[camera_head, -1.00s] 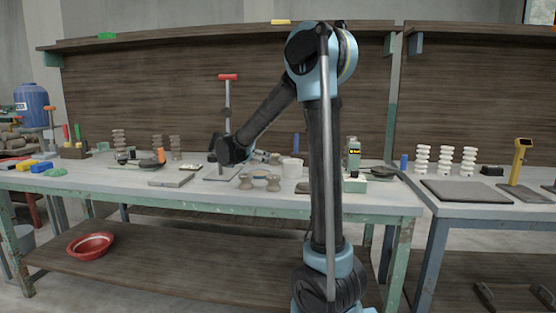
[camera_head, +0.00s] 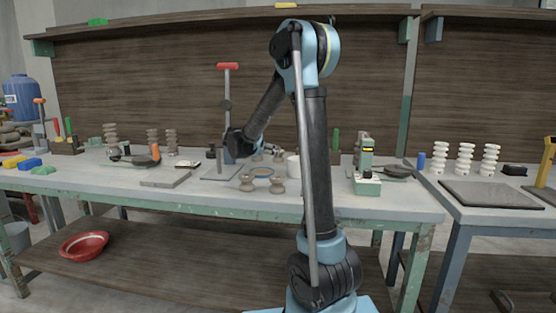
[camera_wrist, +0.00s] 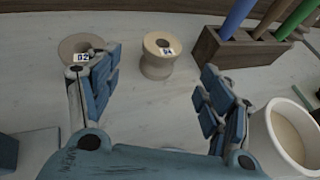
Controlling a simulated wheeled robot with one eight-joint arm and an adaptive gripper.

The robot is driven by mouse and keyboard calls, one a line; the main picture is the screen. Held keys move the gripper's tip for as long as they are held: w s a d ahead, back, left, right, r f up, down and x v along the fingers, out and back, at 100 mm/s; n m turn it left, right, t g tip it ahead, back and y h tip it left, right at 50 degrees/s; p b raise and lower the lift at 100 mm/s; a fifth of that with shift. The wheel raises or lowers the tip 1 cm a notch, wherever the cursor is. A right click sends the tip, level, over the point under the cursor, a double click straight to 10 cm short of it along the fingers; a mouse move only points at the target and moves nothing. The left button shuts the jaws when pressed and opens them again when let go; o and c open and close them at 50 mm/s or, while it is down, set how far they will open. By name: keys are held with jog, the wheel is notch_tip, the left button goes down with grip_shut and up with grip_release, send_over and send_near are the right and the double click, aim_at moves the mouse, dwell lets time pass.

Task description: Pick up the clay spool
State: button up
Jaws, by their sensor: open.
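In the wrist view, a clay spool (camera_wrist: 157,55) with a label that seems to read 04 stands upright on the pale tabletop, ahead of and between my fingers. My gripper's fingers are hard to make out there.
A white cup (camera_wrist: 288,135) is close to my right finger; it also shows in the head view (camera_head: 293,166). A wooden holder (camera_wrist: 235,48) with coloured handles stands behind. A grey slab (camera_head: 166,180) and a green scale-like device (camera_head: 366,172) are on the bench.

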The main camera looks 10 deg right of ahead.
jog(key=x, duration=0.5)
jog(key=shift+d, duration=0.1)
jog(key=shift+r+x, duration=0.2)
jog(key=shift+x, duration=1.05)
jog(key=shift+r+x, duration=0.2)
jog(key=shift+x, duration=1.05)
jog(key=shift+w+d, duration=0.1)
jog(key=shift+w, duration=0.05)
jog(key=c, duration=1.4)
